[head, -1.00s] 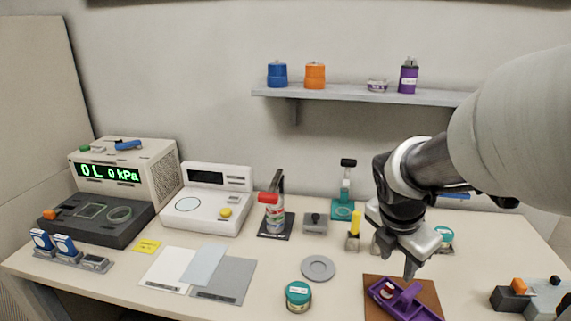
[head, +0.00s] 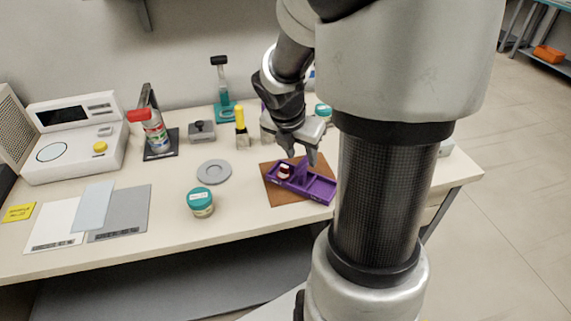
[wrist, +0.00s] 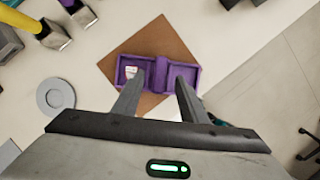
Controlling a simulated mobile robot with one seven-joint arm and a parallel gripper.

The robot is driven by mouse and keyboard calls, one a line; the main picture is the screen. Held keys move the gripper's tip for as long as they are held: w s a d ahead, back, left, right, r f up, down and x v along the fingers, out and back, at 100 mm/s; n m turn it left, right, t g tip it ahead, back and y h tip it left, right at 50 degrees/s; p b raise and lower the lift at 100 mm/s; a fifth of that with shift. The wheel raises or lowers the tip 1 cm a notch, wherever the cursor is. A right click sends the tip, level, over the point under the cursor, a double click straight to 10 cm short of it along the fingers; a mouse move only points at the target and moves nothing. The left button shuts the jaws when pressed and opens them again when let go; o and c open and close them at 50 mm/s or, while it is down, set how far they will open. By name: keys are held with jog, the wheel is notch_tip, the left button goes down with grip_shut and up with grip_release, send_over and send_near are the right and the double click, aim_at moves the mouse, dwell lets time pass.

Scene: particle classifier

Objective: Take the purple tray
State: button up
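The purple tray (head: 321,188) lies on a brown mat (head: 281,196) near the right part of the table. It has compartments and a raised purple middle piece (wrist: 161,66). A small red and white item (head: 285,171) sits in its left compartment. My gripper (head: 301,158) is above the tray, pointing down. In the wrist view my gripper (wrist: 160,78) is open, with its fingers apart on either side of the raised middle piece. Nothing is held between the fingers. I cannot tell whether the fingertips touch the tray.
A teal-lidded jar (head: 201,203) and a grey disc (head: 214,172) stand left of the mat. A yellow-handled tool (head: 241,128) and a teal stand (head: 222,108) are behind. Sheets (head: 121,208) lie farther left. The table's right edge is close to my arm, with open floor beyond.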

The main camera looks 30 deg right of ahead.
aim_at(303, 162)
jog(key=b+x, duration=0.2)
jog(key=x, duration=0.3)
jog(key=shift+f+b, duration=0.15)
jog(key=shift+b, duration=0.2)
grip_shut()
